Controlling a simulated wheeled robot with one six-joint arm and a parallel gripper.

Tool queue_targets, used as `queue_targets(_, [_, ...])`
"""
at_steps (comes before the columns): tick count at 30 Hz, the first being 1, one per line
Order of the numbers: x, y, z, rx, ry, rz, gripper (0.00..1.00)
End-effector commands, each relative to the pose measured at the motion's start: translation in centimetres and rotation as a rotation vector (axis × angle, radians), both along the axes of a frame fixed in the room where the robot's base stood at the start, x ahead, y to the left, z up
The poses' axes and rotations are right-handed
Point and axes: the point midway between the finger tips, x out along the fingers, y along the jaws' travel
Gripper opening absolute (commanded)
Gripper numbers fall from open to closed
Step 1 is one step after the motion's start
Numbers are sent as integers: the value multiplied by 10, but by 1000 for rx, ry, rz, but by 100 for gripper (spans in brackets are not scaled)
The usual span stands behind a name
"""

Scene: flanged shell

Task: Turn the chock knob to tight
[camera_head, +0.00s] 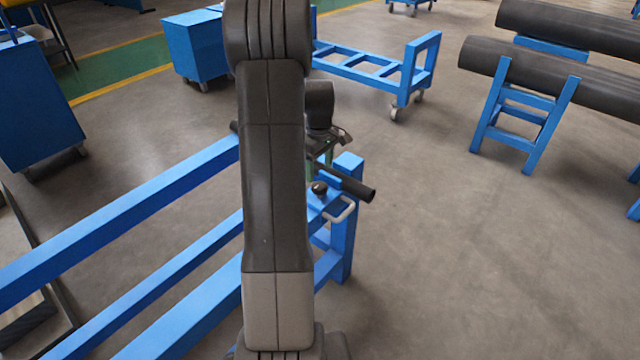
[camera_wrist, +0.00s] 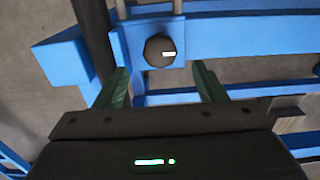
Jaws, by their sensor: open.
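The chock knob (camera_wrist: 160,50) is a round dark knob with a white mark on its right side, on the blue frame. In the wrist view it lies beyond and between my fingers. It also shows in the head view as a small black ball (camera_head: 319,187) near the end of the frame. My gripper (camera_wrist: 161,80) is open, with one green finger on each side and a gap between them. The fingers do not appear to touch the knob. In the head view my arm hides much of the gripper.
The blue frame (camera_head: 150,205) runs to the left below my arm. A dark bar (camera_head: 352,184) and a grey handle (camera_head: 345,211) stand close to the knob. A blue cart (camera_head: 370,70) and black pipes on a blue stand (camera_head: 520,105) are farther back. Floor at right is clear.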

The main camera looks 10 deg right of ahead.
Motion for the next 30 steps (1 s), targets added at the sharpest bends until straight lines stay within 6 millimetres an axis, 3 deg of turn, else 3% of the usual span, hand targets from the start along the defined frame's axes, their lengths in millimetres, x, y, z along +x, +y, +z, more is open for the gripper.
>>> queue_targets(3, [0, 0, -26, 0, 3, 0, 64])
queue_targets(9, [0, 0, -53, 1, 1, 0, 64])
queue_targets(22, [0, 0, -63, 0, -1, -1, 64])
queue_targets(29, [0, 0, -62, 0, -1, -1, 21])
queue_targets(30, [0, 0, -62, 0, -1, -1, 20])
